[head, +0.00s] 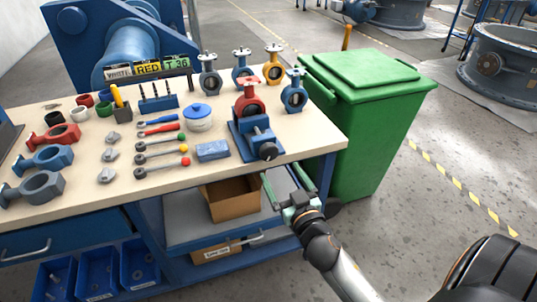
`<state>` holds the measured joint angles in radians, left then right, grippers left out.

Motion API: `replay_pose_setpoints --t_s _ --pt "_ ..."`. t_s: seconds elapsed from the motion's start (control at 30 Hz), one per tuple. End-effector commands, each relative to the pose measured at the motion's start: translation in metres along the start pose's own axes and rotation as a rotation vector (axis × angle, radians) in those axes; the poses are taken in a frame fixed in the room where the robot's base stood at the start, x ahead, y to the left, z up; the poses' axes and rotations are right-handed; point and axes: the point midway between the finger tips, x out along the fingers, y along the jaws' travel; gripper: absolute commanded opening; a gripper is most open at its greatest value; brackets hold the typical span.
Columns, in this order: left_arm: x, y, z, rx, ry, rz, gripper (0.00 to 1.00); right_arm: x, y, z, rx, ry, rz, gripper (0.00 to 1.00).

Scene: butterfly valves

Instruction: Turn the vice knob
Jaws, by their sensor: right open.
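The blue vice (251,137) stands near the right front edge of the workbench. A red butterfly valve (250,103) sits at its back end. The vice knob (268,151) is dark and round and faces the front edge. My right gripper (282,172) is open and empty. It is just in front of and below the knob, near the bench edge, with its two green fingers pointing up towards the bench. Whether a finger touches anything is hard to tell. My left gripper is not in view.
The workbench (85,204) holds valve bodies, colour-tipped tools, a blue-lidded jar (198,118) and a blue block (212,151). A green bin (372,130) stands close on the right. A cardboard box (232,199) sits on the shelf below. The floor at right is open.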

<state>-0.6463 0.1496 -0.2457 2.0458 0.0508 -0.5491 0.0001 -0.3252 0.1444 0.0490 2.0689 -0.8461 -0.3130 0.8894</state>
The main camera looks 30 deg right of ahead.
Motion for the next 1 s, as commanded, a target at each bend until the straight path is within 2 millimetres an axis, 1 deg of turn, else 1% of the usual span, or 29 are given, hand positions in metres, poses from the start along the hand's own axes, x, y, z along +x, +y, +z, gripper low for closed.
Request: replay_pose_setpoints --t_s 0.03,0.3,0.4,0.5,0.67,0.93,1.0 --pt "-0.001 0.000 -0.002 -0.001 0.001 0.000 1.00 0.011 0.000 -0.002 -0.004 0.003 -0.001 0.94" --pt "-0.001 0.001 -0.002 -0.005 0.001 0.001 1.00 0.059 0.000 -0.001 -0.002 0.001 0.000 0.94" --pt "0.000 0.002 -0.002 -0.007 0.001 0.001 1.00 0.072 0.000 0.000 -0.001 0.000 -0.001 0.94" --pt "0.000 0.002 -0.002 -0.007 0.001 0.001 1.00 0.081 0.000 0.000 -0.001 0.000 -0.001 0.94" --pt "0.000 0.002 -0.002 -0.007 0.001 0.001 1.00 0.088 0.000 0.000 0.000 -0.001 0.000 0.94" --pt "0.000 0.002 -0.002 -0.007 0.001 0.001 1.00 0.089 0.000 0.001 0.000 -0.002 0.000 0.94" --pt "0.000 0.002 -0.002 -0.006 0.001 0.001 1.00 0.088 0.000 0.001 0.000 -0.002 0.000 0.86"
